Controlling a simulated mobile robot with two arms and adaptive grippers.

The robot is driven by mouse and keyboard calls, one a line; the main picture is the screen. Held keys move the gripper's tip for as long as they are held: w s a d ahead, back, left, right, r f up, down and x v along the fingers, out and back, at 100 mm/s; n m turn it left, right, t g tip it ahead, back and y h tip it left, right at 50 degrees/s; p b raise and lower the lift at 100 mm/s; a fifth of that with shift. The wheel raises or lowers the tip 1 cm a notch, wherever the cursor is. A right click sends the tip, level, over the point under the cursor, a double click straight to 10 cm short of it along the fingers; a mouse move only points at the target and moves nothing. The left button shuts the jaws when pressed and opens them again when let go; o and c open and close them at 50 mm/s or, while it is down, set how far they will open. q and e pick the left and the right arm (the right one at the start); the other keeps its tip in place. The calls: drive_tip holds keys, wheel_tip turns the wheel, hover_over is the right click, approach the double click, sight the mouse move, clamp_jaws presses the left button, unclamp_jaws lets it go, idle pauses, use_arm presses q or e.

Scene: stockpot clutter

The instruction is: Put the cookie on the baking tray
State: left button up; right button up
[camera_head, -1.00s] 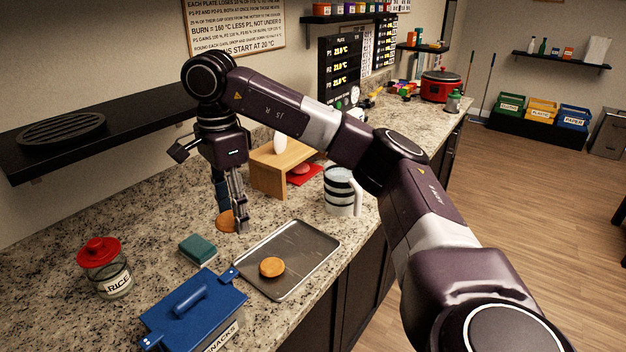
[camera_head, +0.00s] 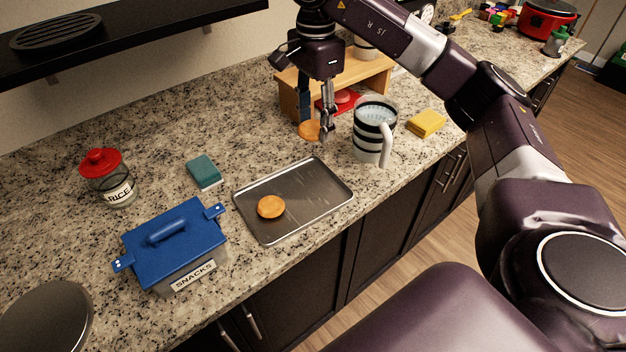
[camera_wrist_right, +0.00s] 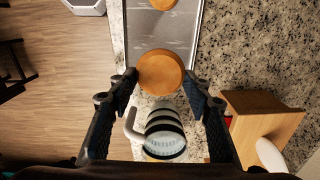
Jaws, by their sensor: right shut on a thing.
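My right gripper (camera_head: 324,132) is shut on a round brown cookie (camera_head: 308,131), just beyond the tray's far edge. In the right wrist view the cookie (camera_wrist_right: 160,72) sits between the two fingertips (camera_wrist_right: 160,82). Its height above the counter is hard to tell. The grey metal baking tray (camera_head: 325,185) lies flat on the counter, and also shows in the wrist view (camera_wrist_right: 165,32). Another orange-brown cookie (camera_head: 270,206) lies on the tray's left part, with bare tray to its right. My left gripper is not in view.
A striped mug (camera_head: 373,130) stands right of the gripper, and a wooden stand (camera_head: 380,78) behind it. A yellow sponge (camera_head: 425,123), teal sponge (camera_head: 203,170), rice jar (camera_head: 108,180) and blue-lidded snacks box (camera_head: 175,245) surround the tray. A dark shelf (camera_head: 150,25) hangs at upper left.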

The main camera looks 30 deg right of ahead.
drive_tip(key=p, duration=0.2)
hover_over(315, 186)
wheel_tip(315, 186, down, 12)
drive_tip(key=shift+f, duration=0.2)
wheel_tip(315, 186, down, 4)
drive_tip(key=shift+f+p, duration=0.2)
drive_tip(key=shift+p, duration=0.15)
drive_tip(key=shift+f, duration=0.1)
drive_tip(key=o, duration=0.5)
drive_tip(key=shift+f, duration=0.1)
drive_tip(key=shift+c, duration=0.2)
drive_tip(key=o, duration=0.5)
